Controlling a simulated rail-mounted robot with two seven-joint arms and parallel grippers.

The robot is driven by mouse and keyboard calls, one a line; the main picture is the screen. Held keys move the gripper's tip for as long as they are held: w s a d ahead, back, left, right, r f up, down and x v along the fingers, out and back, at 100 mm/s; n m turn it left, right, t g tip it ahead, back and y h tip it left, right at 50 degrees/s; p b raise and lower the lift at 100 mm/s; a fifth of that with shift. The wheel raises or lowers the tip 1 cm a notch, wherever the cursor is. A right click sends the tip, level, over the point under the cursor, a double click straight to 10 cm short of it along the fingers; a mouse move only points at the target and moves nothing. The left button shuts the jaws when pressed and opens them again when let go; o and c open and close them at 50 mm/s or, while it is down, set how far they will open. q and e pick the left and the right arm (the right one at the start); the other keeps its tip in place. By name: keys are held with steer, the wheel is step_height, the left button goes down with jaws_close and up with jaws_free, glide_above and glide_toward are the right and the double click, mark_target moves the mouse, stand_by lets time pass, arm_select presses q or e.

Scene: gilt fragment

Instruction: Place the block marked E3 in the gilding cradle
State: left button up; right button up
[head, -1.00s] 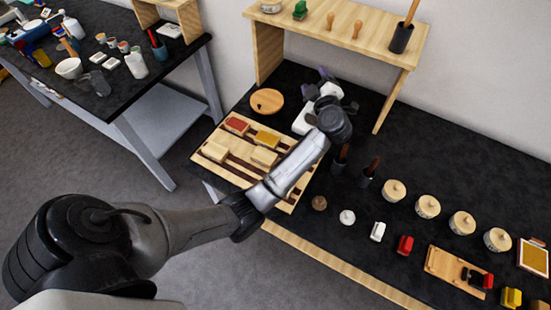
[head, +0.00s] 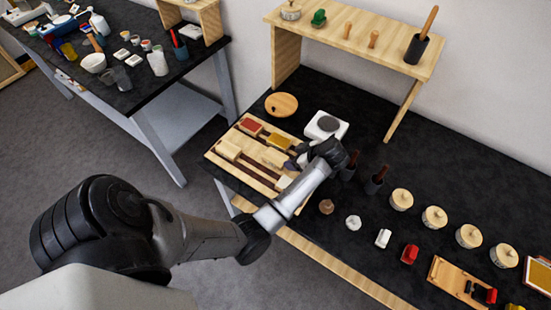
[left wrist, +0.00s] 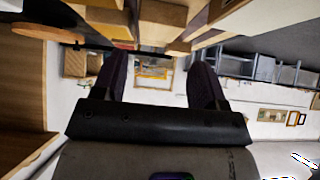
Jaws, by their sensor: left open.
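A wooden rack (head: 215,157) holds several blocks: a red-topped block (head: 251,125), a yellow-topped block (head: 279,142), a pale block (head: 228,150) and another pale block (head: 284,182). I cannot read any marking, so I cannot tell which block is E3. My left gripper (head: 297,161) is open and empty at the right side of the rack, close to the blocks. In the left wrist view its two dark fingers (left wrist: 160,65) are apart, with wooden blocks near the top edge. A wooden holder (head: 447,273) stands at the lower right; I cannot tell whether it is the gilding cradle. My right gripper is out of view.
A white device with a dark disc (head: 327,124) stands just behind my left gripper. Dark cups with brushes (head: 374,184) and round lidded pots (head: 401,199) stand to the right. A round wooden lid (head: 281,104) lies behind the rack. A raised shelf (head: 350,45) spans the back.

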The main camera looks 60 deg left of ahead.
mark_target(280, 159)
arm_select(q)
steer(key=shift+x, duration=3.95)
steer(key=shift+s, duration=0.1)
steer(key=shift+c, duration=0.4)
steer(key=c, duration=0.6)
steer(key=shift+r, duration=0.15)
